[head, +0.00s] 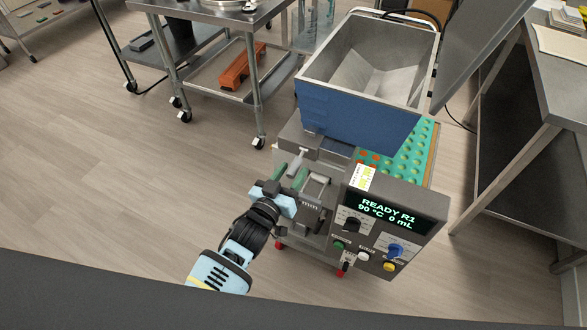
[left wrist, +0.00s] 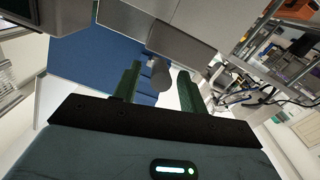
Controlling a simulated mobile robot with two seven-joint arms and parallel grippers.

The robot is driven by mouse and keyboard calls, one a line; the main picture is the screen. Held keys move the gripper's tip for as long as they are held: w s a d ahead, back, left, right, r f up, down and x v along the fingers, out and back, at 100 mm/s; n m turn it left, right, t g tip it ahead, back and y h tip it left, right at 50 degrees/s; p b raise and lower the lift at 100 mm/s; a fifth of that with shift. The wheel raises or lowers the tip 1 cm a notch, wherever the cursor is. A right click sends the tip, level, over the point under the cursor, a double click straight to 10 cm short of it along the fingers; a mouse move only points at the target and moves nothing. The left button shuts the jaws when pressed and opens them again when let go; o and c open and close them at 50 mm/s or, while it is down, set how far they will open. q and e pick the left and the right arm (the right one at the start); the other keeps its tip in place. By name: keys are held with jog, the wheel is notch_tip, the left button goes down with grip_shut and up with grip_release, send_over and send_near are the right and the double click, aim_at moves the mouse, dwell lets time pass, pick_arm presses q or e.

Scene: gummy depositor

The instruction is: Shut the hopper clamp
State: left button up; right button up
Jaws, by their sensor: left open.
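The depositor's hopper (head: 360,118) is a steel bin with a blue front, upright and open at the top. A short grey clamp lever (head: 298,160) sticks out at its lower left, by a grey block. My left gripper (head: 291,174) is open, its two green fingers pointing up at the lever. In the left wrist view the lever's rounded grey end (left wrist: 161,73) shows between the green fingers (left wrist: 158,84), with gaps at the sides. I cannot tell whether the fingers touch it. My right gripper is out of view.
The control box (head: 385,225) with a lit display and knobs stands right of my left gripper. A teal mould tray (head: 418,150) lies behind it. A steel cart (head: 215,75) stands at the back left. The floor at left is clear.

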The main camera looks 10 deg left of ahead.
pick_arm(q)
jog(key=shift+x, duration=0.85)
grip_shut()
